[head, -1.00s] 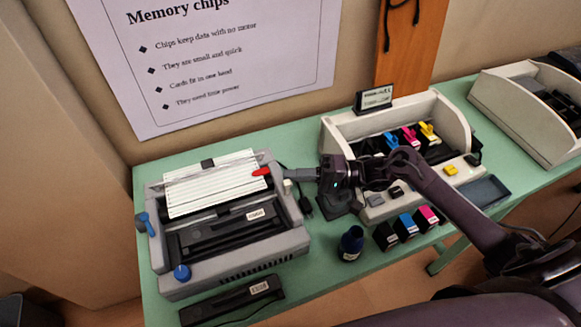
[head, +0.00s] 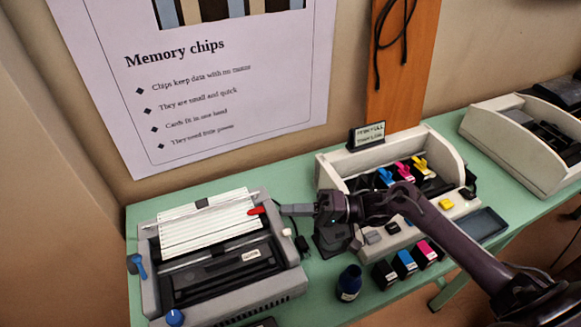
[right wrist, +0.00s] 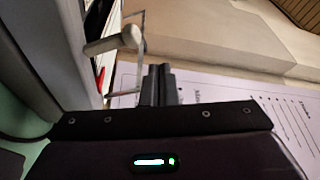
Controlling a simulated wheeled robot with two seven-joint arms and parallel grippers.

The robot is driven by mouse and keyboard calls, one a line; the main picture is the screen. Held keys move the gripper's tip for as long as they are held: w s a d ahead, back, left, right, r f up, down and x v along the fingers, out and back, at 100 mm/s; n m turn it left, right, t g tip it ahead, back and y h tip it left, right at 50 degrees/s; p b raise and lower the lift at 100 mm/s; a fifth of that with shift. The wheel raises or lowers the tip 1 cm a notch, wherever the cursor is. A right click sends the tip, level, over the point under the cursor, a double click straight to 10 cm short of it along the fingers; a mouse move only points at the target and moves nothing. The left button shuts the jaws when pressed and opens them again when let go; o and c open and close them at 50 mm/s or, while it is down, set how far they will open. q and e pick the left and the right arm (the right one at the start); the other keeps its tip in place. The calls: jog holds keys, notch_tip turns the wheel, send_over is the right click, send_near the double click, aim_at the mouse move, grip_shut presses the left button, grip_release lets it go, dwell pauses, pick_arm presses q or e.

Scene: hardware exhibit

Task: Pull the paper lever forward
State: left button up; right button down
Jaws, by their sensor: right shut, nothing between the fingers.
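The printer (head: 286,277) is a grey machine with white striped paper (head: 208,224) on top, at the left of the green table. A red-tipped lever (head: 256,210) stands at its right rear, beside the paper; I take it for the paper lever. A bit of red also shows in the right wrist view (right wrist: 100,78). My right gripper (head: 282,209) is shut and empty, just right of the red tip, seemingly a little apart from it. Its closed fingers show in the right wrist view (right wrist: 156,84). My left gripper is not in view.
A cream knob (right wrist: 112,40) sticks out from the printer's side near my fingers. A blue lever (head: 137,265) and blue knob (head: 175,317) are on the printer's left. An ink bottle (head: 349,283), cartridges (head: 404,263) and a second, open printer (head: 330,172) stand to the right.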

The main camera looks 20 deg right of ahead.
notch_tip(320, 180, up, 18)
dwell(0.3)
jog(key=shift+f, duration=0.2)
